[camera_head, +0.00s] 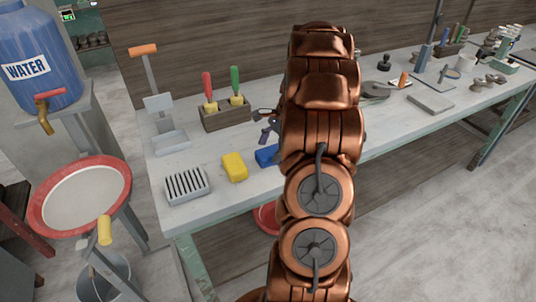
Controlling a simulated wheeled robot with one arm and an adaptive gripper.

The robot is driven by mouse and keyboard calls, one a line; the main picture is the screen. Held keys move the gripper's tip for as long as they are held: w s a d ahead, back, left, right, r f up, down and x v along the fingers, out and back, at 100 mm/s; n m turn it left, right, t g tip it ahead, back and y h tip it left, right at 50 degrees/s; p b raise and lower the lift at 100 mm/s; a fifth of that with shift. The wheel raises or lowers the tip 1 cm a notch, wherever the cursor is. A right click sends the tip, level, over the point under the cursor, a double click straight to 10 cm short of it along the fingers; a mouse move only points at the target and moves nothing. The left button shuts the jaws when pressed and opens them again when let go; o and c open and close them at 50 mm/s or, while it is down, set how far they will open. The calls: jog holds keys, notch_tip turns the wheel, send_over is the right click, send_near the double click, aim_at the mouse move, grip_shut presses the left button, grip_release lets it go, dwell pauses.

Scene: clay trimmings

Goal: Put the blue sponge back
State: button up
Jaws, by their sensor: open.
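The blue sponge (267,155) lies on the pale workbench (215,211), just right of a yellow sponge (233,167). My arm covers its right part. My gripper (262,126) shows only in part at the left edge of my arm, with dark fingers apart. It is open and appears beyond the blue sponge in the picture; its height above the bench is hard to tell. I see nothing held in the visible part.
A grey slotted rack (187,186) stands left of the sponges. A wooden holder (226,116) with red- and green-handled tools and an orange-handled scoop (159,104) stand behind. A red-rimmed basin (37,219) is at left. Tools and a grey slab (431,103) lie to the right.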

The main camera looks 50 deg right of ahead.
jog(key=b+v, duration=0.2)
jog(key=v, duration=0.8)
jog(key=s+a+r+n+g+h, duration=0.15)
jog(key=a+n, duration=0.35)
jog(key=a, duration=0.7)
jog(key=s+a+r+n+g, duration=0.15)
jog(key=a+n, duration=0.35)
jog(key=a, duration=0.6)
jog(key=s+a+f+n+h, duration=0.1)
jog(key=s+a+f+n, duration=0.1)
jog(key=s+a+n, duration=0.4)
jog(key=s+a+f+n+h, duration=0.2)
jog(key=s+a+n, duration=0.3)
jog(key=s, duration=0.8)
jog(key=shift+s+a+f+n, duration=0.35)
jog(key=shift+a+f+n, duration=0.1)
jog(key=shift+a, duration=0.55)
jog(key=shift+r+p, duration=1.15)
jog(key=shift+p, duration=0.05)
